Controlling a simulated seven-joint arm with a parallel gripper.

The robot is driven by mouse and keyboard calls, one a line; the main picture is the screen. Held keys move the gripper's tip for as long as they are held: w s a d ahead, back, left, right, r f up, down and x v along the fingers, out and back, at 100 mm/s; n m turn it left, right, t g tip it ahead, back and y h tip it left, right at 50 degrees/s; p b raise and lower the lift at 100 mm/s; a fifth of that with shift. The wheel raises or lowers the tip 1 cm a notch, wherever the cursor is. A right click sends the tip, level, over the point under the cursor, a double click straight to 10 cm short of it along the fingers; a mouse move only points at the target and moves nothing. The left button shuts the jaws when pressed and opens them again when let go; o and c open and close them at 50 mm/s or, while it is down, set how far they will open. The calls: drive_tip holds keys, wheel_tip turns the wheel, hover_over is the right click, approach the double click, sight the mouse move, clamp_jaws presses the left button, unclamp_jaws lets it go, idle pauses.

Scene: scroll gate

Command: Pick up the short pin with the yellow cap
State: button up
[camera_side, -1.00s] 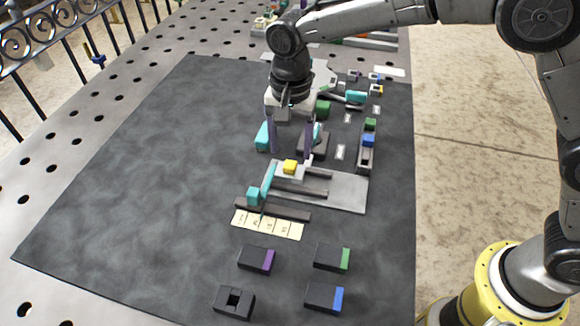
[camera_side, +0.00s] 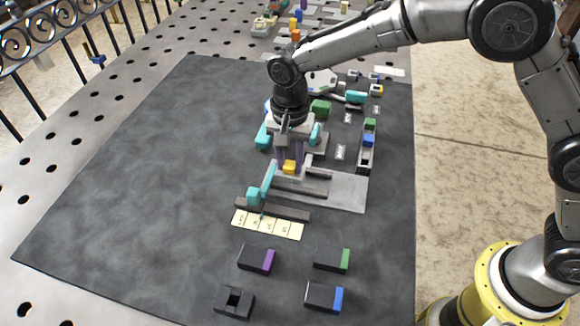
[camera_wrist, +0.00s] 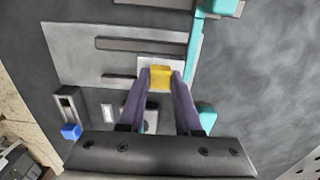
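The shaft below the cap is hidden. My gripper (camera_side: 290,162) points down at the cap with its purple fingers drawn close together. In the wrist view, the yellow cap (camera_wrist: 160,77) lies between the fingertips (camera_wrist: 161,80), with a finger against each side. It rests over a pale block (camera_wrist: 146,64) on the plate.
A teal upright lever (camera_side: 268,178) stands just left of the cap. Dark blocks with purple (camera_side: 269,260), green (camera_side: 345,259) and blue (camera_side: 338,298) ends lie in front. A rail with green and blue blocks (camera_side: 368,140) is at the right. The mat's left side is clear.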

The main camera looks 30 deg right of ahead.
clamp_jaws()
drive_tip(key=shift+r, duration=0.15)
